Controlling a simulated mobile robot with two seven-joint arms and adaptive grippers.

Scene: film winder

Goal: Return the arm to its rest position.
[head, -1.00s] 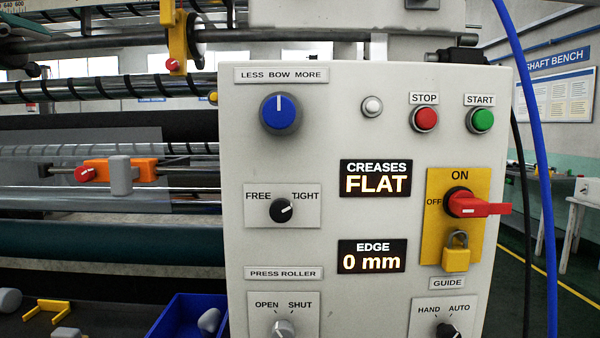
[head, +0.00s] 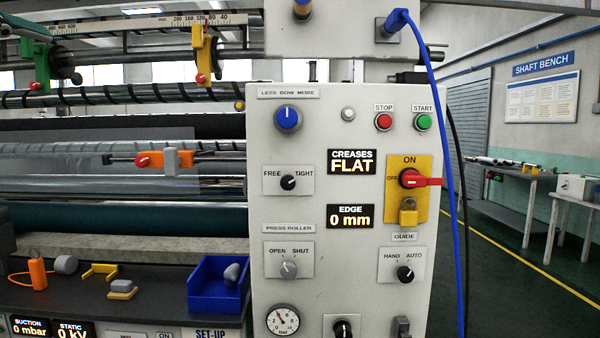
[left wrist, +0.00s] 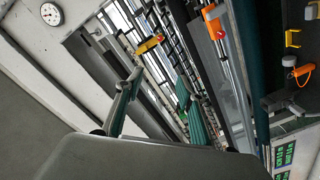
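Neither of my grippers shows in the head view. In the left wrist view the two fingers of my left gripper (left wrist: 160,85) stand well apart with nothing between them. They point toward the film winder's rollers (left wrist: 232,85), and no contact with the machine can be seen. My right gripper is in neither view. In the head view the control panel (head: 330,245) stands upright in the middle. Its displays read FLAT (head: 351,162) and 0 mm (head: 350,217). The red main switch (head: 415,179) has its handle pointing right.
A blue bin (head: 215,300), a yellow bracket (head: 100,271) and an orange cylinder (head: 38,273) sit on the dark ledge at lower left. A blue cable (head: 448,110) hangs along the panel's right side. The floor (head: 530,295) at right is clear, with a bench (head: 515,172) behind.

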